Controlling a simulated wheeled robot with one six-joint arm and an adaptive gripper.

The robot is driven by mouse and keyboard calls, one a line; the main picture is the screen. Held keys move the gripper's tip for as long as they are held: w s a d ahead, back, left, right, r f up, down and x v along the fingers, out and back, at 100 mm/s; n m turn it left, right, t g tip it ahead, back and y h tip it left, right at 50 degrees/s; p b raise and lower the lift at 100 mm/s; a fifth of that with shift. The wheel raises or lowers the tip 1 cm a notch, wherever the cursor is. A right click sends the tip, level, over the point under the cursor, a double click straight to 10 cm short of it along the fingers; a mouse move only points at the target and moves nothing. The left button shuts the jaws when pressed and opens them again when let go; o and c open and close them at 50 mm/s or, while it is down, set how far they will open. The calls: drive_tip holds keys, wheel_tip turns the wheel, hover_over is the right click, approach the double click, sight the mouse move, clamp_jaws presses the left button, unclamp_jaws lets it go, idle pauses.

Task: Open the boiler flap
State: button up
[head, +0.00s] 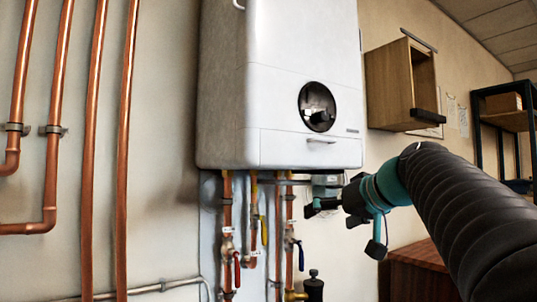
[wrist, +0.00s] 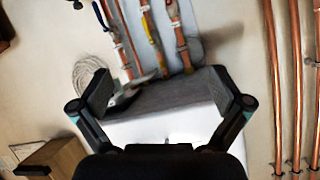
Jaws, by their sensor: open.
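The white boiler (head: 290,60) hangs on the wall in the head view. Its flap (head: 285,148) is the low front panel, with a small handle (head: 321,141) at its upper edge; it looks closed. My gripper (head: 322,208) is below the boiler's lower right corner, apart from the flap. In the wrist view my gripper (wrist: 165,90) is open, its two fingers spread wide with nothing held between them. The boiler also shows upside down in the wrist view (wrist: 160,126), between and beyond the fingers. The handle cannot be made out there.
Copper pipes (head: 95,130) run up the wall at left. Valves with red, yellow and blue levers (head: 237,268) hang under the boiler. A wooden wall box (head: 388,85) is right of the boiler. A wooden cabinet (head: 410,275) stands at lower right.

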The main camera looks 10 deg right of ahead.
drive_tip(key=w+d+r+n+t, duration=0.1)
drive_tip(key=w+d+r+t, duration=0.15)
drive_tip(key=d+r, duration=0.45)
drive_tip(key=n+t+y, duration=0.2)
drive_tip(key=n, duration=0.1)
approach(327, 141)
drive_tip(key=p+x, duration=0.2)
drive_tip(key=x, duration=0.3)
drive_tip(key=p+x, duration=0.1)
drive_tip(key=x, duration=0.4)
drive_tip(key=shift+w+a+r+p, duration=0.1)
drive_tip(key=shift+w+r+p, duration=0.15)
drive_tip(key=shift+p, duration=0.1)
drive_tip(key=c, duration=1.3)
drive_tip(key=shift+f, duration=0.1)
drive_tip(key=shift+c, duration=0.3)
drive_tip(key=shift+f+b, duration=0.1)
drive_tip(key=shift+b, duration=0.3)
